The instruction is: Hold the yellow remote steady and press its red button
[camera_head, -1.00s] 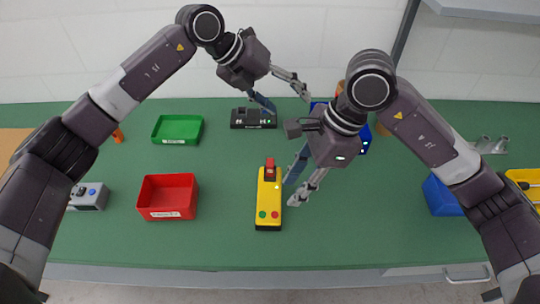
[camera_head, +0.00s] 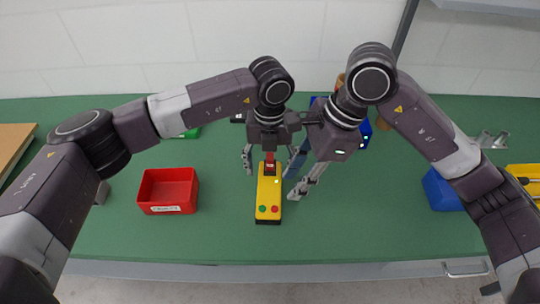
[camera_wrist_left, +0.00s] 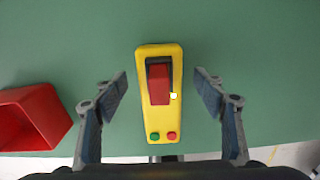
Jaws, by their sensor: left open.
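In the head view my left wrist hides the space just beyond the rocker. My right gripper (camera_head: 291,184) is open and empty, just right of the remote.
A red bin (camera_head: 168,191) stands left of the remote. A green tray (camera_head: 188,133) is mostly behind my left arm. Blue bins stand at the back (camera_head: 363,135) and right (camera_head: 440,192). The table in front of the remote is clear.

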